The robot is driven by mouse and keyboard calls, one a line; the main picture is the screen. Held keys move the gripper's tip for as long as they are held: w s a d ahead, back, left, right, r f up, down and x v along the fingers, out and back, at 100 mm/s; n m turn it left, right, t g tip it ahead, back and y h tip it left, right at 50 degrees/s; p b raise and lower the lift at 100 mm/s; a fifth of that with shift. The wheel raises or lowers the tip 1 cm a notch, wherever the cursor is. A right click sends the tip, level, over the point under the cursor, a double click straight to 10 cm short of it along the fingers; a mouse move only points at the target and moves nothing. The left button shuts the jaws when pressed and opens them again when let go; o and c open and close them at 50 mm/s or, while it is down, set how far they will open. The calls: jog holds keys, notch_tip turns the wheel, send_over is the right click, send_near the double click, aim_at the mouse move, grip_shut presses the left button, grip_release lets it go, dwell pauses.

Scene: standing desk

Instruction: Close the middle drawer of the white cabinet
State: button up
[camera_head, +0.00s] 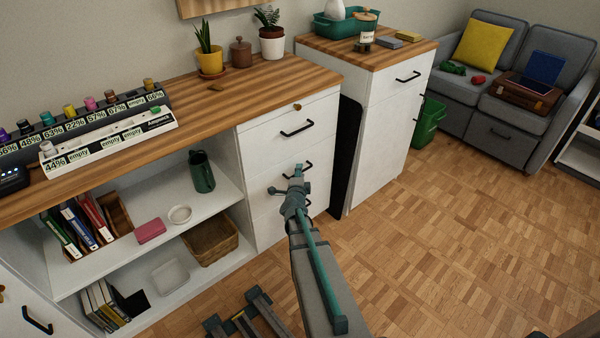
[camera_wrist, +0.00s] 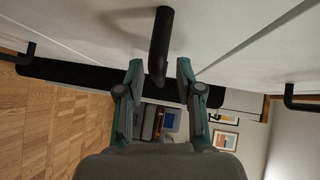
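The white cabinet (camera_head: 262,150) stands under the wooden desktop, with a column of drawers and black bar handles. The middle drawer (camera_head: 262,183) looks flush or almost flush with its neighbours; a small gap is hard to tell. Its black handle (camera_wrist: 161,42) is partly behind my gripper in the head view. My gripper (camera_head: 297,175) is at this handle. In the wrist view my gripper (camera_wrist: 160,72) has its two fingers apart, one on each side of the handle, with gaps visible between fingers and bar.
The top drawer's handle (camera_head: 297,128) is above my gripper. A black panel (camera_head: 345,150) and a second white cabinet (camera_head: 385,120) stand to the right. Open shelves (camera_head: 165,200) are to the left. The parquet floor (camera_head: 430,230) at right is clear.

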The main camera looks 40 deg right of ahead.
jog(key=v, duration=1.1)
jog(key=shift+w+d+r, duration=0.1)
